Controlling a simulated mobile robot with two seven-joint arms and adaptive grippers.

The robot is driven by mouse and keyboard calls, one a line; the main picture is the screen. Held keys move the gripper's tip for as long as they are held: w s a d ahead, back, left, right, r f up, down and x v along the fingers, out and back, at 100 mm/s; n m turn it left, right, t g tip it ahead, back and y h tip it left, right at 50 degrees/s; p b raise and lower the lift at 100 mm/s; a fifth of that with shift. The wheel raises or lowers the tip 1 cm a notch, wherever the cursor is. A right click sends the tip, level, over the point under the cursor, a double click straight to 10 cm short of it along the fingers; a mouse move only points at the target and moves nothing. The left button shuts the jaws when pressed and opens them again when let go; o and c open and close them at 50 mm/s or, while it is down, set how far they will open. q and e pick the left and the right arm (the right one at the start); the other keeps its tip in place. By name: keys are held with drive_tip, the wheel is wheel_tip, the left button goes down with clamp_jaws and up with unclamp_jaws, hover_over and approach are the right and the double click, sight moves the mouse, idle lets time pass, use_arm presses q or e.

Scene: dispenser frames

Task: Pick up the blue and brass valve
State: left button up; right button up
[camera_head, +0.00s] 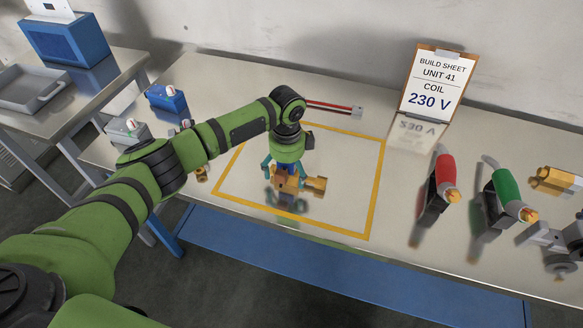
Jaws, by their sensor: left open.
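The blue and brass valve (316,187) sits on the bench inside the yellow outlined square. Its brass body and side port show, with a little blue at its top; the rest of its top is hidden by my left gripper. My left gripper (287,172) points down right over the valve. Its fingers are open and spread on either side of the valve's upper part. I cannot tell whether they touch it. My right gripper is not in view.
A build sheet (434,85) reading COIL 230 V stands behind.

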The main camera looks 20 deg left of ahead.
use_arm(q)
drive_tip(key=c, duration=1.8)
drive_tip(key=shift+r, duration=0.2)
